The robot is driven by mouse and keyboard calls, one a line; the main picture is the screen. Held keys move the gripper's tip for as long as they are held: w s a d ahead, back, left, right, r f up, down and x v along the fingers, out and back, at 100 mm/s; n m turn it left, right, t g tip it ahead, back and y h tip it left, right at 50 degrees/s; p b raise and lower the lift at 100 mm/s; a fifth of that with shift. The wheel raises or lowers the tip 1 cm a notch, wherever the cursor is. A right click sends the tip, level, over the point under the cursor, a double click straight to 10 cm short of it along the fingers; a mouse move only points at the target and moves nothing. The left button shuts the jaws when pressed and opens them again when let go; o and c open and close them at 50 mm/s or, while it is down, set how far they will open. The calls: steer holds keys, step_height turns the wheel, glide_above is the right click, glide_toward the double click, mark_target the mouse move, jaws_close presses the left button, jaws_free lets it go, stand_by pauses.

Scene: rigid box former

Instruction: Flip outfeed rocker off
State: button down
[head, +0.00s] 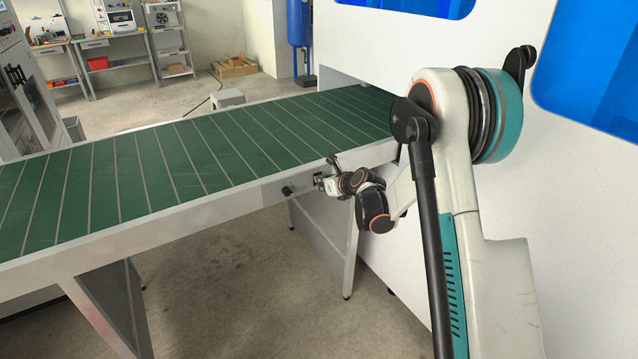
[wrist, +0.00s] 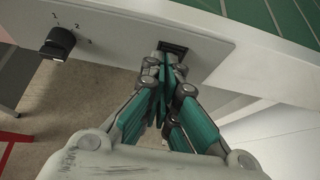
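The outfeed rocker (wrist: 174,47) is a small dark switch in a rectangular opening on the light panel under the conveyor's edge, at the upper middle of the wrist view. Its lower part is hidden by my fingers, and I cannot tell which side is pressed. My gripper (wrist: 166,68) has teal fingers that run together at the tips, shut with nothing seen between them. The tips are right in front of the rocker; I cannot tell if they touch it. In the head view my gripper (head: 324,182) is at the conveyor's side panel.
A black rotary knob (wrist: 60,43) marked 1, 2, 3 stands out from the panel left of the rocker. The green conveyor belt (head: 200,150) runs above the panel into the white machine (head: 560,190). Conveyor legs (head: 325,245) stand below. The floor in front is clear.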

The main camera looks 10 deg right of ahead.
steer(key=shift+d+r+p, duration=0.3)
steer(key=shift+r+p, duration=0.05)
steer(key=shift+r, duration=0.4)
